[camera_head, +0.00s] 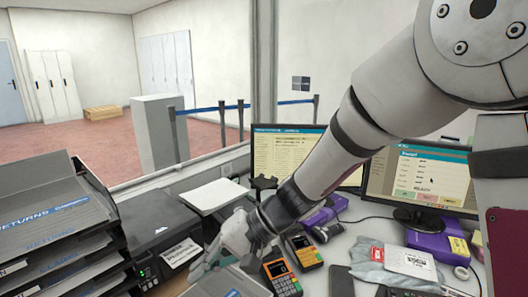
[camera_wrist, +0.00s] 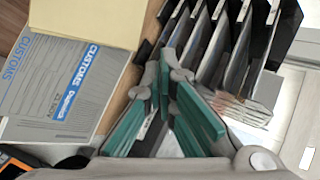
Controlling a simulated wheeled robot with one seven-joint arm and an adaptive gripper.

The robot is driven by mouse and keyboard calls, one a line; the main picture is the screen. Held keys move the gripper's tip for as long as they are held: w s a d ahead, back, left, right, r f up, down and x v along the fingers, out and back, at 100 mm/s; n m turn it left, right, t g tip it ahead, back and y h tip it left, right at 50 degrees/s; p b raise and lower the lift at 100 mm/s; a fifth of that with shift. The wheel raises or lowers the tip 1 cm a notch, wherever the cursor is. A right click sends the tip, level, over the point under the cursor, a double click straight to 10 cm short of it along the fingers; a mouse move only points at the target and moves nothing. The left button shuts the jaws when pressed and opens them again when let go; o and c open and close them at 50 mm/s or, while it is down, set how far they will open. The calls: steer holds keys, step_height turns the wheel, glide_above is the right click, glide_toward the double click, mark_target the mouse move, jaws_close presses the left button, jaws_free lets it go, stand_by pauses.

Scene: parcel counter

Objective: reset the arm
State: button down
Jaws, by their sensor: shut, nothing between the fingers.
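My arm (camera_head: 340,137) reaches from the upper right down across the counter in the head view. My gripper (camera_head: 212,258) is at its lower end, low over the counter between the black printer and the card terminals. In the wrist view my gripper's (camera_wrist: 165,85) teal-padded fingers are drawn together with nothing held. A grey customs folder or box (camera_wrist: 55,85) lies left of the fingers in the wrist view. A row of upright dark dividers (camera_wrist: 225,45) stands just beyond them. Part of the counter behind my gripper is hidden in the head view.
A stack of returns trays (camera_head: 55,225) stands at left, beside a black printer (camera_head: 160,245). Two monitors (camera_head: 285,150) (camera_head: 418,175) stand behind. A card terminal (camera_head: 281,278), purple scanners and a grey parcel bag (camera_head: 375,268) crowd the counter.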

steer(key=s+d+r+t+h+p, duration=0.1)
steer(key=s+d+r+t+h, duration=0.1)
steer(key=s+d, duration=0.4)
steer(key=s+d+r+t+h+p, duration=0.1)
steer(key=s+d+r+h, duration=0.3)
steer(key=d, duration=1)
steer(key=s+d+r+m+t+h+p, duration=0.1)
steer(key=s+d+r+t+h, duration=0.1)
steer(key=s+d+r+h, duration=0.2)
steer(key=s+d+r, duration=0.3)
steer(key=s+d, duration=0.2)
steer(key=d, duration=0.2)
steer(key=shift+r+t+p, duration=0.25)
steer(key=shift+t+p, duration=0.15)
steer(key=shift+d, duration=0.1)
